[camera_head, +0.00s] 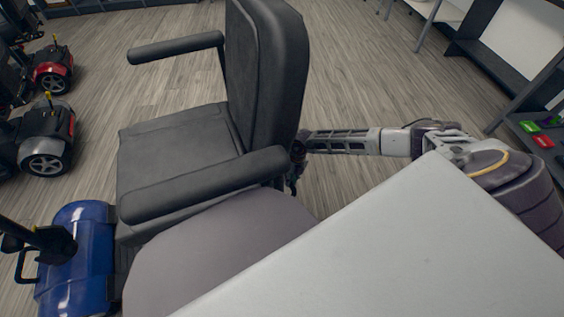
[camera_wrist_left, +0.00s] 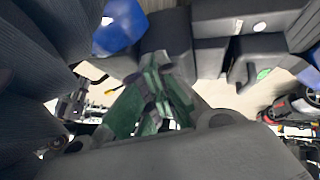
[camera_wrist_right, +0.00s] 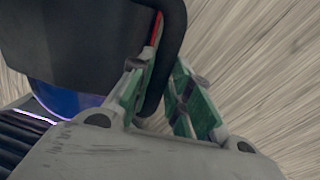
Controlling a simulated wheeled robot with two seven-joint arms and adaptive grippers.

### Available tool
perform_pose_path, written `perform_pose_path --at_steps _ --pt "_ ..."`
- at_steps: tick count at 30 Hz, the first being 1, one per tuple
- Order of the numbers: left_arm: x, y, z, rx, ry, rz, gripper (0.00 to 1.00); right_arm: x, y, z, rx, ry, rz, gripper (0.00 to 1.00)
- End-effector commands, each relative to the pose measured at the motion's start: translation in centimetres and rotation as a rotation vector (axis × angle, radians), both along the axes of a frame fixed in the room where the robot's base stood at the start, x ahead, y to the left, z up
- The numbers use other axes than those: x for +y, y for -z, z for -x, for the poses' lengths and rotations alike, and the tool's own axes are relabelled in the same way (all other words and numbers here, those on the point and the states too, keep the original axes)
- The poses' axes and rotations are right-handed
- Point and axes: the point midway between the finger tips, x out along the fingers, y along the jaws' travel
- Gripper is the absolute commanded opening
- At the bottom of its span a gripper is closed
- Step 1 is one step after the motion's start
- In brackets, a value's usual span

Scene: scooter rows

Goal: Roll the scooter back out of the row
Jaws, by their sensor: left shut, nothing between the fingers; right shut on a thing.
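The scooter has a dark grey seat (camera_head: 175,150) with a tall backrest and armrests, and a blue body (camera_head: 85,265) at the lower left of the head view. My right gripper (camera_head: 297,160) is behind the backrest. In the right wrist view its green-padded fingers (camera_wrist_right: 160,100) are shut on a black bent bar (camera_wrist_right: 174,40) beside the dark seat. My left gripper (camera_wrist_left: 158,85) shows in the left wrist view, shut and empty, with a blue part (camera_wrist_left: 121,28) and dark scooter parts around it. The left gripper is hidden in the head view.
A red scooter (camera_head: 55,72) and a dark scooter (camera_head: 42,150) stand at the left of the head view. A shelf (camera_head: 535,130) with small red and green items is at the right. The wood floor (camera_head: 365,75) behind the backrest is clear.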

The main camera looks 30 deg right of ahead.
Motion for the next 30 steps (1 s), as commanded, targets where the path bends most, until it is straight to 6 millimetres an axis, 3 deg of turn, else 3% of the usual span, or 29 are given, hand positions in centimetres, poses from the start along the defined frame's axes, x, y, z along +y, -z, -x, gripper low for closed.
perform_pose_path --at_steps 1,10,11,16,30 --pt "0.01 -0.06 0.00 0.001 -0.001 -0.001 0.00 0.90 -0.03 0.08 -0.001 -0.001 -0.018 0.00" --pt "0.02 0.29 0.12 0.006 -0.003 -0.002 0.00 1.40 0.02 0.06 -0.003 -0.005 -0.028 0.00" --pt "0.02 0.31 0.12 0.006 -0.003 -0.002 0.00 1.38 0.01 0.07 -0.003 -0.005 -0.027 0.21" --pt "0.03 0.40 0.16 0.007 -0.002 -0.002 0.00 1.13 0.00 0.04 -0.003 -0.004 -0.023 0.41" --pt "-0.15 0.10 0.03 0.002 -0.004 0.003 0.00 0.80 -0.10 -0.01 -0.003 -0.003 -0.018 0.41"
